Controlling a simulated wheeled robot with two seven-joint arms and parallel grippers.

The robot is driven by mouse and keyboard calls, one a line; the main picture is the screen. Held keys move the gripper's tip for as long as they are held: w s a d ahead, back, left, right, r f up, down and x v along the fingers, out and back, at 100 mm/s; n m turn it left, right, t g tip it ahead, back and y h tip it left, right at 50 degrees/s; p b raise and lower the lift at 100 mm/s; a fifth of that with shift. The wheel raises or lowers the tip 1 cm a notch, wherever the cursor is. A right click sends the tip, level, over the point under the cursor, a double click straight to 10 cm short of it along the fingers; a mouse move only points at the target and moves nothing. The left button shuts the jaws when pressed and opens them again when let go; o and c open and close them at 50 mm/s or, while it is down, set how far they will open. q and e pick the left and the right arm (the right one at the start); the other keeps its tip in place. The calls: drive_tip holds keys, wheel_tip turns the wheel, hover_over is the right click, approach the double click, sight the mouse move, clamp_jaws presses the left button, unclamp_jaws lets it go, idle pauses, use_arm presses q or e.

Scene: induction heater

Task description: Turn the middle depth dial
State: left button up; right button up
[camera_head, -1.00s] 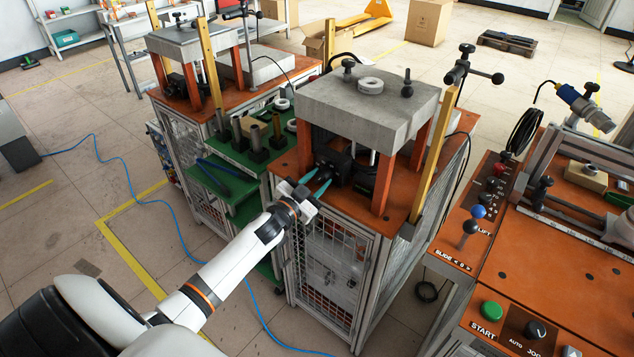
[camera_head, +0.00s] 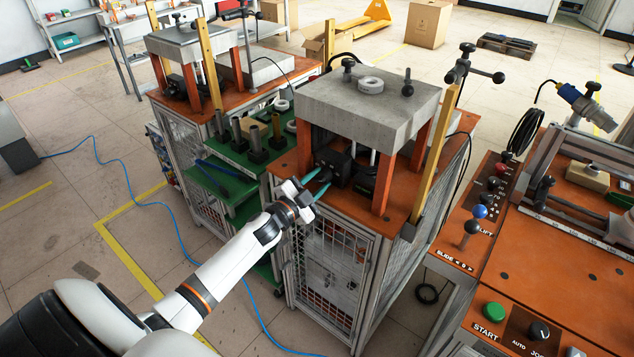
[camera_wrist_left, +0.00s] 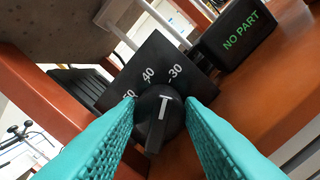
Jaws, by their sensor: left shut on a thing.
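The depth dial is a black round knob (camera_wrist_left: 158,116) with a white pointer line, on a black plate (camera_wrist_left: 150,62) marked 30, 40 and 50 in the left wrist view. The line points up toward the numbers, roughly between 40 and 30. My left gripper (camera_head: 320,182) has its teal fingers on either side of the knob, shut on it. In the head view the dial sits on the black unit under the grey block of the middle machine (camera_head: 368,105), and the knob is largely hidden by the fingers. My right gripper is not in view.
A display reading NO PART (camera_wrist_left: 243,33) is right of the dial plate. Orange posts (camera_head: 383,180) flank the dial unit. A similar machine (camera_head: 190,45) stands behind left. A control console (camera_head: 530,265) is on the right. A green tool shelf (camera_head: 225,185) is left of the machine.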

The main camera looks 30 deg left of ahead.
use_arm(q)
drive_tip(key=o, duration=0.7)
drive_tip(key=n+p, duration=0.1)
drive_tip(key=n, duration=0.2)
drive_tip(key=shift+r, duration=0.1)
drive_tip(key=n, duration=0.4)
drive_tip(key=shift+y, duration=0.3)
drive_tip(key=n, duration=0.6)
drive_tip(key=shift+a+p, duration=0.1)
drive_tip(key=shift+p, duration=0.3)
drive_tip(key=n, duration=0.5)
drive_tip(key=shift+n+g+y, duration=0.3)
drive_tip(key=shift+n, duration=0.4)
drive_tip(key=s, duration=1.2)
drive_tip(key=shift+a+b, duration=0.15)
drive_tip(key=shift+b, duration=0.15)
